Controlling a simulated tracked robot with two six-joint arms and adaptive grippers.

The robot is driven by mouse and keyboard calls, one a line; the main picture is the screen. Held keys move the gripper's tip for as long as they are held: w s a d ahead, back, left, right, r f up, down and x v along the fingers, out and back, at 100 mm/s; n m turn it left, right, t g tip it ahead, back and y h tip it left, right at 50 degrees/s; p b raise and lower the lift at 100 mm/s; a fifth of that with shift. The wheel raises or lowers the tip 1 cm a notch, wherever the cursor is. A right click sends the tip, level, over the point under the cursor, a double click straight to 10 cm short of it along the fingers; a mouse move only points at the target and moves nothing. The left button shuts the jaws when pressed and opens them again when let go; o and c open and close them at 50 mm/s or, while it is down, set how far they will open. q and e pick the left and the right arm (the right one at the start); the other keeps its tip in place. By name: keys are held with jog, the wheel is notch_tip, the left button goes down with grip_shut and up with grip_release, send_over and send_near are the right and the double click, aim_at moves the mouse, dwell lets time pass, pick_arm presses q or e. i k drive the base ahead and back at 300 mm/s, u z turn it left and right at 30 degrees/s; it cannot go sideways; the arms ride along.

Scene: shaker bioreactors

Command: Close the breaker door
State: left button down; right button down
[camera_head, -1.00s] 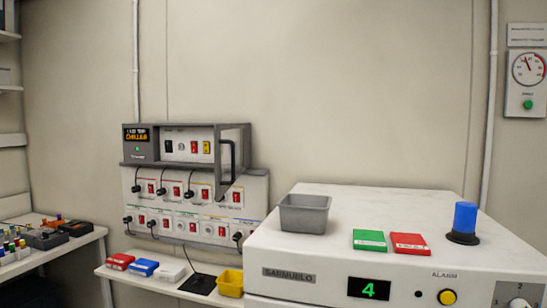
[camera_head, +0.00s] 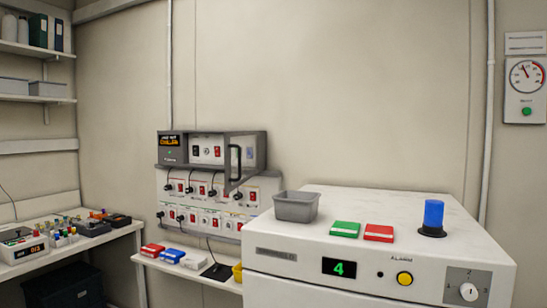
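The breaker box (camera_head: 206,150) is the grey unit on the back wall, left of the middle, above a white panel of sockets and switches (camera_head: 218,200). Neither of my grippers is in the head view.
A large white machine (camera_head: 380,233) fills the lower right, with a grey bin (camera_head: 296,206), green and red boxes and a blue lamp (camera_head: 433,216) on top. A narrow shelf (camera_head: 190,268) under the panel holds small boxes. A side bench (camera_head: 70,243) stands left.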

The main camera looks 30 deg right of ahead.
aim_at(228, 188)
jog(key=z, duration=0.4)
jog(key=i, duration=0.65)
jog(key=z, duration=2)
jog(key=i, duration=0.2)
jog(key=z, duration=1.8)
jog(key=k, duration=0.5)
jog(key=z, duration=0.45)
